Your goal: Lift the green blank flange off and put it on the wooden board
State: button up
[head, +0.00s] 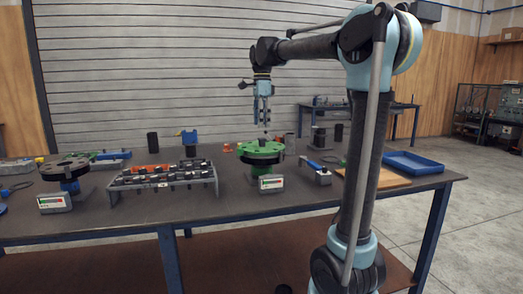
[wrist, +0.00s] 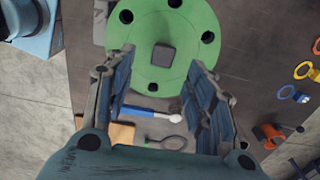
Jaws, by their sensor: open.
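The green blank flange (head: 258,151) is a round disc seated on top of a pipe stand on the table. In the wrist view the flange (wrist: 150,78) shows dark bolt holes around its edge and a dark square knob (wrist: 162,52) at its middle. My gripper (head: 262,122) hangs pointing down above the flange, apart from it. In the wrist view its open fingers (wrist: 160,58) appear on either side of the knob, with nothing between them. The wooden board (head: 392,178) lies at the table's right, partly hidden behind my arm; part of it shows in the wrist view (wrist: 112,130).
A blue tray (head: 412,163) lies right of the board. A rack of dark parts (head: 163,180) stands left of the flange. Another flanged stand (head: 65,168) is further left. A small display box (head: 271,184) sits in front of the green flange.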

aim_at(262, 139)
jog(key=shift+w+f, duration=0.15)
jog(key=shift+f, duration=1.95)
jog(key=shift+w+f, duration=0.15)
jog(key=shift+f, duration=1.95)
grip_shut()
